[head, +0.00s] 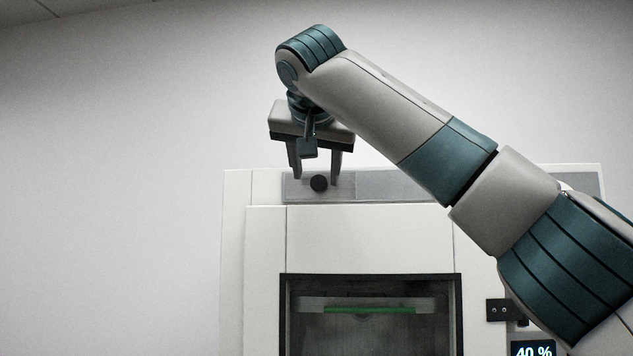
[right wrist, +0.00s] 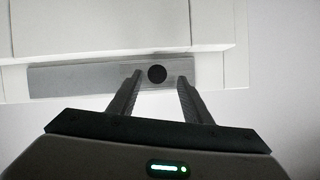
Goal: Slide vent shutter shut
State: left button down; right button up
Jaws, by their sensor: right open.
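The vent shutter (head: 345,188) is a grey plate with a round black knob (head: 319,183), at the left end of a grey strip along the top front of a white cabinet. The right wrist view shows the shutter (right wrist: 188,68) and the knob (right wrist: 157,74) too. My right gripper (head: 315,180) is open, its two fingers pointing at the shutter. In the right wrist view the knob lies between the fingertips, slightly beyond them. I cannot tell whether either finger touches it. My left gripper is not in view.
The white cabinet (head: 262,240) has a dark window (head: 370,335) with a green strip inside. A display (head: 533,350) reading 40 % and a black latch (head: 498,310) are at its right. A darker grey panel (head: 395,185) extends right of the shutter. Left of the cabinet is clear.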

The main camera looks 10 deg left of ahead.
jog(key=a+b+v, duration=0.1)
jog(key=b+v, duration=0.3)
jog(key=v, duration=1.1)
jog(key=shift+d+b, duration=0.25)
jog(key=shift+b, duration=0.05)
